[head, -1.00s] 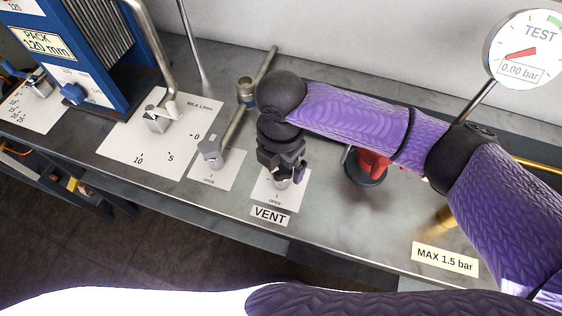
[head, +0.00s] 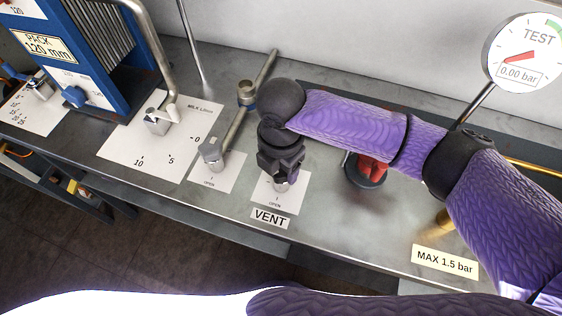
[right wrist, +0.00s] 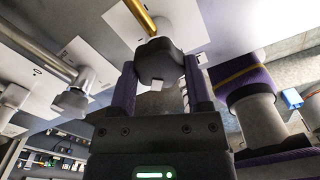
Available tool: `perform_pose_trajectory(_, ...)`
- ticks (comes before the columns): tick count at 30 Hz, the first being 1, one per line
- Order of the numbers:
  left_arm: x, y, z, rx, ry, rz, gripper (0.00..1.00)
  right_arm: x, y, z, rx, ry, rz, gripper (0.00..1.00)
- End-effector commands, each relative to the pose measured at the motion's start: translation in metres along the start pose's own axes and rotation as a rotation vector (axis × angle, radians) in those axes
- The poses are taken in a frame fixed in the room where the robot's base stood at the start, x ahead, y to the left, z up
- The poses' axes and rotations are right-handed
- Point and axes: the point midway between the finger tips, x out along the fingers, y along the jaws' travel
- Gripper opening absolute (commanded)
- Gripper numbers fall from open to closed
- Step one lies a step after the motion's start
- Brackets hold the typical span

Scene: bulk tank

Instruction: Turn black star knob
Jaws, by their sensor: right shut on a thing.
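The black star knob (right wrist: 158,62) is a dark lobed knob that sits between the two purple-sided fingers of my right gripper (right wrist: 162,85) in the right wrist view. The fingers are shut on it from both sides. In the head view my right gripper (head: 281,168) points down over the silver post (head: 279,186) on the white OPEN plate (head: 290,199) behind the VENT label (head: 269,218). The gripper hides most of the knob there. My left gripper is not in view.
Left of it, a grey knob (head: 213,154) stands on another OPEN plate beside a slanted pipe. A milk dial plate (head: 130,150) lies farther left. A red part (head: 370,172) stands to the right, below my arm. A TEST gauge (head: 524,52) is at upper right.

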Motion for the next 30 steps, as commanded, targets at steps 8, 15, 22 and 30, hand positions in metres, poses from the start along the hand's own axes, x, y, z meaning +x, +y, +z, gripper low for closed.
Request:
perform_pose_trajectory(8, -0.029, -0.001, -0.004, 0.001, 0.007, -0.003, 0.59, -0.006, 0.000, 0.000, 0.150, 0.001, -0.002, 0.04)
perform_pose_trajectory(15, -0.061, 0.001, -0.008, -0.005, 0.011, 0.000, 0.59, -0.006, 0.000, 0.000, 0.371, 0.001, -0.003, 0.04)
perform_pose_trajectory(22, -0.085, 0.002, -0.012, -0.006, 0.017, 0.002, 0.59, -0.005, 0.001, 0.000, 0.590, 0.001, -0.003, 0.04)
perform_pose_trajectory(30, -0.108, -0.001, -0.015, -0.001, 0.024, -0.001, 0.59, -0.004, 0.001, 0.000, 0.847, 0.001, -0.003, 0.04)
